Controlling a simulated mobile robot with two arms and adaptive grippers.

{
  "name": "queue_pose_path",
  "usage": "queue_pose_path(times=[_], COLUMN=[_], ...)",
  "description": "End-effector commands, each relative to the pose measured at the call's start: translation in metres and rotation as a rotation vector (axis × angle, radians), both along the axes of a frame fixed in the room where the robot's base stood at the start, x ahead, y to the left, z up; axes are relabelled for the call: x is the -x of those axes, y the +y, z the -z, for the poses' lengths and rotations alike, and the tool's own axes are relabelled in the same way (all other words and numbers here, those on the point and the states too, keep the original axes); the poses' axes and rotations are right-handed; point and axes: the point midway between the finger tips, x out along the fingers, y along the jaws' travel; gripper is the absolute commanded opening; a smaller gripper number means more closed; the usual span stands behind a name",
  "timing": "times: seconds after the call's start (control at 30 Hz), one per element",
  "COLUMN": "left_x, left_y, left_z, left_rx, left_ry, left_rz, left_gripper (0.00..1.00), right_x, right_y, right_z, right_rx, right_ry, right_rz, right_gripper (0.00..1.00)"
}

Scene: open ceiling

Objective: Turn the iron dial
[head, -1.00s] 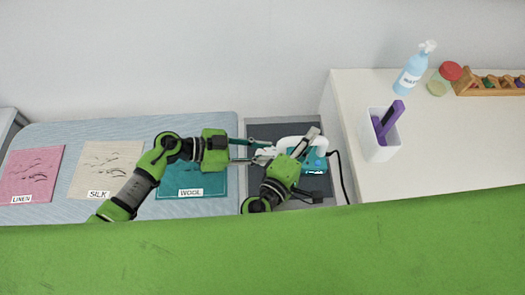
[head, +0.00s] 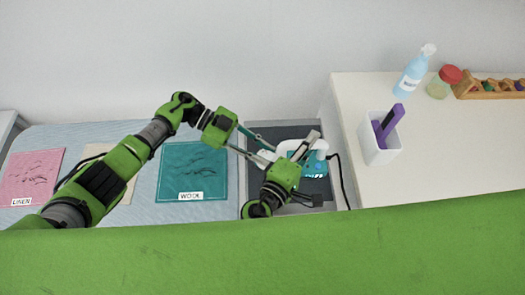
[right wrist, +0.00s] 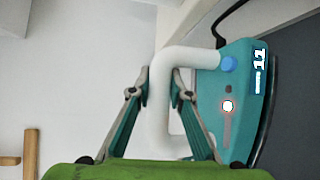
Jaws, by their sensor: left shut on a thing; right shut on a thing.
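The iron (head: 313,160) is teal with a white looped handle and lies on the dark grey recessed pad. It also shows in the right wrist view (right wrist: 236,85) with a blue round button and a small red-ringed light. My right gripper (head: 303,148) is shut on the white handle (right wrist: 168,105), one finger on each side. My left gripper (head: 270,157) is shut at the iron's white left end, where the dial appears to be. The dial is mostly hidden by the fingertips and too small to make out.
A teal cloth (head: 193,168) labelled WOOL, a pink cloth (head: 33,176) labelled LINEN and a partly covered beige cloth lie left. On the white counter (head: 450,155) stand a white cup (head: 380,150) with a purple item, a blue bottle (head: 410,75) and a red-lidded jar (head: 442,84).

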Motion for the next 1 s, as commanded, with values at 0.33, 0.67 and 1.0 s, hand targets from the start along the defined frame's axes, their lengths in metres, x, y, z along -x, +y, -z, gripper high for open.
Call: queue_pose_path(times=[0.33,0.67,1.0], left_x=[0.000,0.000,-0.013], left_y=[0.000,0.000,0.023], left_z=[0.003,0.001,-0.009], left_rx=[-0.006,-0.003,-0.004], left_ry=[-0.001,0.000,-0.003], left_rz=[0.001,0.001,-0.001], left_gripper=[0.01,0.40,0.40], right_x=[0.001,0.001,0.001], right_y=[0.001,0.001,0.000], right_z=[0.002,0.002,0.002], right_rx=[-0.002,-0.002,-0.002], right_ry=[0.005,0.005,0.005], right_rz=[-0.003,-0.002,-0.002], right_gripper=[0.00,0.00,0.00])
